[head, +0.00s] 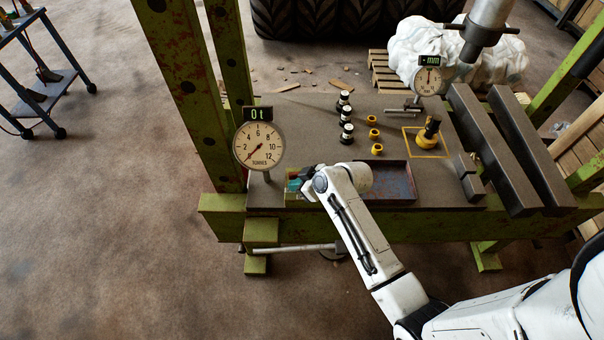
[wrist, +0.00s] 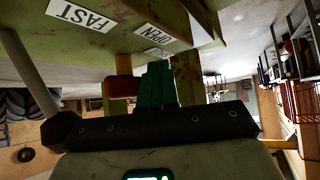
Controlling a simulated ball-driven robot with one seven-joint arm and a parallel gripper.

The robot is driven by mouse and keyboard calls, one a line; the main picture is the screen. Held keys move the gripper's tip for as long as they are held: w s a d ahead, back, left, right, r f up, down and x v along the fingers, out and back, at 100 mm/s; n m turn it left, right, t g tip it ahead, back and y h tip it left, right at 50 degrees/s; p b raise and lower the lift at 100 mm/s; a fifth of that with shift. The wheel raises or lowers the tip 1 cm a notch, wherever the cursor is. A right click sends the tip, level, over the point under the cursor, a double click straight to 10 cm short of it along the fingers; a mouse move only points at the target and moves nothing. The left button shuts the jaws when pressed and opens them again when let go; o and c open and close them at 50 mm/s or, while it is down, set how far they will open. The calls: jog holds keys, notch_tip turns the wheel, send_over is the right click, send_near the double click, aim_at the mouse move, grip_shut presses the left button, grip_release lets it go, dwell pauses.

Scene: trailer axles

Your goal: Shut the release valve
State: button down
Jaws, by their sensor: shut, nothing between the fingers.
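My gripper (head: 297,184) is at the left front edge of the press bench in the head view, beside the foot of the tonnes gauge. In the wrist view its green fingers (wrist: 158,84) are closed together and empty. Just left of them there is a red block (wrist: 122,88) on a short orange stem (wrist: 123,64), which looks like the release valve's handle. I cannot tell whether the fingers touch it. An OPEN label (wrist: 164,35) and a second, partly hidden label (wrist: 159,52) are on the green frame near it. The valve is hidden in the head view.
A FAST label (wrist: 80,16) is on the frame near a grey bar (wrist: 30,75). In the head view a metal lever (head: 290,248) sticks out below the bench. The tonnes gauge (head: 259,146) reads 0 t. A shallow tray (head: 396,181) is right of my wrist.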

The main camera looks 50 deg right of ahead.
jog(key=shift+w, duration=0.2)
jog(key=shift+s, duration=0.15)
jog(key=shift+s+a, duration=0.2)
jog(key=shift+s, duration=0.2)
notch_tip(320, 180, up, 6)
jog(key=p, duration=0.5)
jog(key=shift+p, duration=0.35)
